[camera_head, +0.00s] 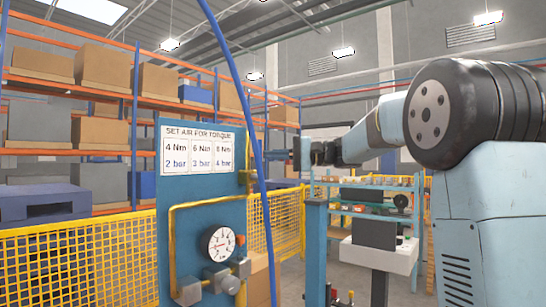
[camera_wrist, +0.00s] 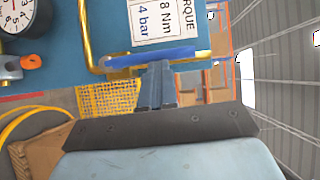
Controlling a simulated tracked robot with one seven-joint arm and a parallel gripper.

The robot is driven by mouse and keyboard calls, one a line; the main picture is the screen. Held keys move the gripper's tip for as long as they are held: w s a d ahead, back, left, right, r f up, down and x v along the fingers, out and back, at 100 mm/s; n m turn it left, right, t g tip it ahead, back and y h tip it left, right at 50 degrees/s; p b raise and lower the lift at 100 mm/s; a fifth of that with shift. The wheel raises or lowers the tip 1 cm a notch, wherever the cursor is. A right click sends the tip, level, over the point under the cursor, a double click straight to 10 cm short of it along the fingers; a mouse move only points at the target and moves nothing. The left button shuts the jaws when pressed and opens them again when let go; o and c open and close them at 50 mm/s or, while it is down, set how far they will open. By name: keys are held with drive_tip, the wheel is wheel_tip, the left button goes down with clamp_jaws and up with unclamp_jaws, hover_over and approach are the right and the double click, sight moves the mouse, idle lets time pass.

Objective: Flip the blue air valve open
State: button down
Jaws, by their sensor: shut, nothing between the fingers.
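The blue air valve's lever (camera_wrist: 150,57) shows in the wrist view as a long blue bar. It lies roughly along the yellow pipe (camera_wrist: 93,35) at the edge of the blue panel. My gripper (camera_wrist: 158,66) is shut and empty, with its fingertips right at the lever's middle; I cannot tell whether they touch it. In the head view my gripper (camera_head: 272,155) reaches in from the right beside the panel (camera_head: 200,183). I cannot make out the lever clearly there, with a blue hose (camera_head: 240,95) hanging in front.
A pressure gauge (camera_head: 221,245) and grey fittings (camera_head: 215,277) sit low on the panel, under a torque sign (camera_head: 203,151). An orange-tipped fitting (camera_wrist: 30,62) shows near the gauge in the wrist view. Yellow mesh fence (camera_head: 80,262) stands behind the panel. A blue post (camera_head: 316,250) stands to its right.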

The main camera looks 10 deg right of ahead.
drive_tip(key=d, duration=1.3)
drive_tip(key=s+a+f+m+h, duration=0.1)
drive_tip(key=s+a+f+h, duration=0.25)
drive_tip(key=s+f, duration=0.35)
drive_tip(key=s+a+f+h, duration=0.3)
drive_tip(key=s+f+h, duration=0.25)
drive_tip(key=s, duration=0.25)
drive_tip(key=s+d+f+n+t+h, duration=0.1)
drive_tip(key=s+d+f+h, duration=0.3)
drive_tip(key=s+f, duration=0.4)
drive_tip(key=s+d+f+n+t+h, duration=0.1)
drive_tip(key=s+d+f+h, duration=0.3)
drive_tip(key=s+f, duration=0.4)
drive_tip(key=shift+s+n, duration=0.4)
drive_tip(key=shift+s, duration=0.65)
